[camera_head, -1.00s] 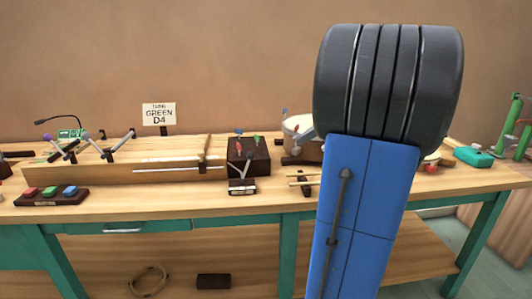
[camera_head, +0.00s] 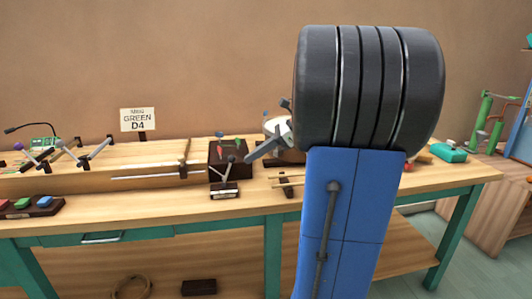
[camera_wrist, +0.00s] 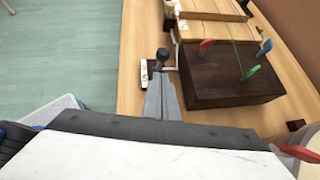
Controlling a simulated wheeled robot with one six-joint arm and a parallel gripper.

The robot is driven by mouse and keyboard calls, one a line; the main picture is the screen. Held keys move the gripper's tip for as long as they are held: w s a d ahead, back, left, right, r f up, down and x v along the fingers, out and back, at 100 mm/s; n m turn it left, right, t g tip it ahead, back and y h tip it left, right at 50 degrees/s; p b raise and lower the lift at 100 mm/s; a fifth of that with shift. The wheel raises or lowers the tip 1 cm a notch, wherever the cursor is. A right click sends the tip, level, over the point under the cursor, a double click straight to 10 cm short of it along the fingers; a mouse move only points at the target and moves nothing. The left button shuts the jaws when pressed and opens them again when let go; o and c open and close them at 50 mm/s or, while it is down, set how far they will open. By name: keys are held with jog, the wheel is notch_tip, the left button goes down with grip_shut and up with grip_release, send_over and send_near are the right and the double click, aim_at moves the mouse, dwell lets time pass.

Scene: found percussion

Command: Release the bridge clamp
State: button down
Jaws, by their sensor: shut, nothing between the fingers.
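My gripper (camera_head: 254,156) is shut and empty. Its grey fingers point left and down from behind my arm, close to a dark brown block (camera_head: 232,158) with coloured pegs. In the wrist view my gripper's fingers (camera_wrist: 161,85) also show shut, beside the dark block (camera_wrist: 230,80), just short of a black knob (camera_wrist: 162,54). A small dark box (camera_head: 224,190) with a pale label and thin levers stands in front of the block. A long wooden soundboard (camera_head: 60,185) with a string carries a dark upright piece (camera_head: 183,168), perhaps the bridge clamp; its fastening is too small to tell.
A sign (camera_head: 138,120) reading "GREEN D4" stands behind. My arm hides part of the bench. Bare bench top lies in front of the soundboard.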

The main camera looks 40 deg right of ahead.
aim_at(233, 158)
jog(key=shift+w+a+r, duration=0.15)
jog(key=shift+w+a, duration=0.6)
jog(key=shift+a, duration=0.05)
jog(key=shift+a+r, duration=0.1)
jog(key=a+h, duration=0.1)
jog(key=w+a+r+g+h, duration=0.2)
jog(key=shift+w+a+h, duration=0.15)
jog(key=shift+a+h, duration=0.15)
jog(key=shift+w+a+r+g+h, duration=0.1)
jog(key=shift+w+a+g+h, duration=0.25)
jog(key=shift+a, duration=0.3)
jog(key=shift+w+a+r+g+h, duration=0.1)
jog(key=shift+w+a+g+h, duration=0.15)
jog(key=shift+w+a+h, duration=0.35)
jog(key=shift+w+a+r+g+h, duration=0.1)
jog(key=shift+w+a+g+h, duration=0.2)
jog(key=shift+a, duration=0.45)
